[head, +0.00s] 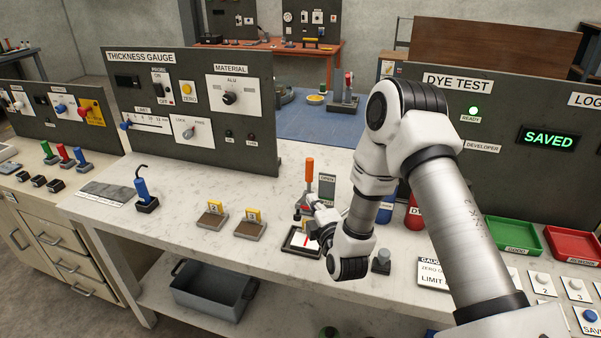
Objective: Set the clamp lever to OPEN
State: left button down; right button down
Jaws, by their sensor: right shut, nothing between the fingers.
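The clamp lever (309,170) has an orange handle and stands about upright at the middle of the white bench. A grey plate (327,184) stands just right of it, with a small label at its top that seems to read OPEN. My right gripper (314,206) is shut and empty, low beside the lever's lower part. I cannot tell whether it touches the lever. My right arm hides part of the clamp's base. A small dark fixture (300,242) with a white and red top lies just in front. My left gripper is not in view.
Two yellow-tagged blocks (213,217) and a blue-handled tool (143,192) stand to the left. The thickness gauge panel (190,100) rises behind them. Green (513,236) and red (574,244) trays lie to the right, below the DYE TEST panel (480,110).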

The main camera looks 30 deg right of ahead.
jog(key=p, duration=0.3)
send_near(307, 176)
jog(key=w, duration=0.2)
jog(key=w+a+r, duration=0.2)
jog(key=w, duration=0.1)
jog(key=shift+w+r, duration=0.15)
jog(key=shift+w, duration=0.2)
jog(key=shift+w+d+p, duration=0.25)
jog(key=shift+d+p, duration=0.05)
jog(key=shift+d, duration=0.3)
jog(key=shift+w+d+p, duration=0.25)
jog(key=shift+d, duration=0.35)
jog(key=shift+w+d+f, duration=0.2)
jog(key=shift+d+f, duration=0.1)
jog(key=shift+d, duration=0.15)
jog(key=shift+a, duration=0.1)
